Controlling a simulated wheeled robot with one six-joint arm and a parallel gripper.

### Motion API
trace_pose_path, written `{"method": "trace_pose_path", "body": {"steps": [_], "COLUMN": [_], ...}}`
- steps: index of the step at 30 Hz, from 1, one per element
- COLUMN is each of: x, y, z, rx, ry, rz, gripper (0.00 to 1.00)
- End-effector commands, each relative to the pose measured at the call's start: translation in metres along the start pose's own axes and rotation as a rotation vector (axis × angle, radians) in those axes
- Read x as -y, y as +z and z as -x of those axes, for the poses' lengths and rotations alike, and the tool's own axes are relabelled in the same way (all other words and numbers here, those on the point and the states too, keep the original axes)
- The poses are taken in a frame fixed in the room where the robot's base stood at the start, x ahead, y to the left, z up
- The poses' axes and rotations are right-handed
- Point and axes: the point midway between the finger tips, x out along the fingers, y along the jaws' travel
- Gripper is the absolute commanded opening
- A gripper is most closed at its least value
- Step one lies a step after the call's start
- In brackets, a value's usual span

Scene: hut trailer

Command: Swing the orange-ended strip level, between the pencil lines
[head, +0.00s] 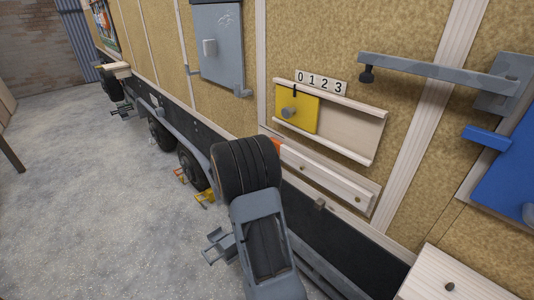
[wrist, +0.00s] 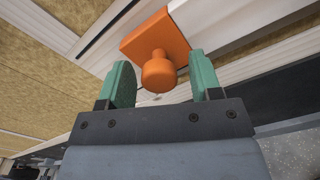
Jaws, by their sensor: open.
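The strip (head: 328,177) is pale wood, mounted low on the tan wall on a pale backing board, with small screw or peg heads along it. Its orange end (head: 280,152) is at the left, partly hidden by my arm. In the wrist view the orange end (wrist: 145,35) carries a round orange knob (wrist: 158,72). My gripper (wrist: 160,82) is open, with one green finger on each side of the knob and visible gaps between. In the head view my arm hides the gripper. I cannot make out the pencil lines, nor tell whether the strip is level.
Above the strip is a railed panel with a yellow slider (head: 297,110) and a number plate (head: 321,83). A grey bar (head: 430,70) juts out at upper right, near a blue panel (head: 510,180). A pale wooden box (head: 440,275) stands lower right. Concrete floor lies open at left.

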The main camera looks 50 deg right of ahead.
Motion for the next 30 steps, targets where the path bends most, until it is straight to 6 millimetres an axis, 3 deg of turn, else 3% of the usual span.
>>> {"method": "trace_pose_path", "body": {"steps": [18,24,30], "x": [0.000,0.000,0.000], "y": [-0.001,0.000,0.000], "z": [0.109,0.129,0.135], "rx": [-0.002,0.000,0.000], "ry": [0.004,0.003,0.000], "rz": [0.000,0.000,0.000], "gripper": [0.58,0.58,0.58]}}
